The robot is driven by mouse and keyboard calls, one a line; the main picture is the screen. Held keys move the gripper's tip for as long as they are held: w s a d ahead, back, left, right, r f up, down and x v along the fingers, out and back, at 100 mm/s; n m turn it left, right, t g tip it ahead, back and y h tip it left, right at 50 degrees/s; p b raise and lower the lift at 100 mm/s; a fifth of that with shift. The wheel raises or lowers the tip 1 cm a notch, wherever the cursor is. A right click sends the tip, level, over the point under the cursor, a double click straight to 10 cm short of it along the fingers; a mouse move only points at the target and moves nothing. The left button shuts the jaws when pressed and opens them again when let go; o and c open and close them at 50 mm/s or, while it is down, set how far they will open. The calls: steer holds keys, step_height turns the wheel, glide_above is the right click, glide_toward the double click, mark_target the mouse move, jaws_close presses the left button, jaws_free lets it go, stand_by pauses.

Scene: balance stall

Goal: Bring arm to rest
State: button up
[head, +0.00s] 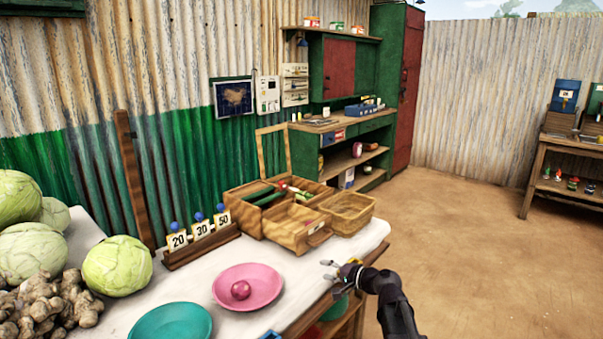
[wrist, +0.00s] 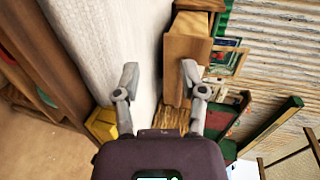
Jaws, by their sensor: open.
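My gripper (head: 329,270) is at the front right edge of the white-topped table (head: 205,272), at the end of my dark arm. Its two grey fingers stand apart and hold nothing; they also show in the wrist view (wrist: 159,70). A wooden box with an open drawer (head: 290,230) stands on the table just beyond the gripper. I cannot tell the gripper's exact height above the table edge.
A pink plate (head: 262,285) holds a small pink-red ball (head: 240,290). A teal plate (head: 170,324) lies nearer. A wicker tray (head: 346,207) sits beside the drawer. Cabbages (head: 117,266) and a number rack (head: 203,245) are at left. Bare floor (head: 460,240) is open at right.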

steer(key=shift+s+a+f+n+g, duration=0.1)
steer(key=shift+s+f+n+g, duration=0.3)
steer(key=shift+s, duration=0.25)
steer(key=s+f+n+g+h, duration=0.1)
steer(key=s+f, duration=0.1)
steer(key=s+f+n+g+h, duration=0.1)
steer(key=s+f+n+g, duration=0.1)
steer(key=s+f, duration=0.1)
steer(key=shift+s+f+h, duration=0.25)
steer(key=shift+s+h, duration=0.05)
steer(key=shift+h, duration=0.1)
steer(key=s+d+f+n+g+h, duration=0.25)
steer(key=s+d+f+h, duration=0.2)
steer(key=s, duration=0.25)
steer(key=s+d+f+n+g+h, duration=0.1)
steer(key=s+d+f+g+h, duration=0.3)
steer(key=s, duration=0.3)
step_height(320, 180, up, 29)
steer(key=p, duration=2.8)
steer(key=shift+d+t, duration=0.35)
steer(key=shift+d, duration=0.05)
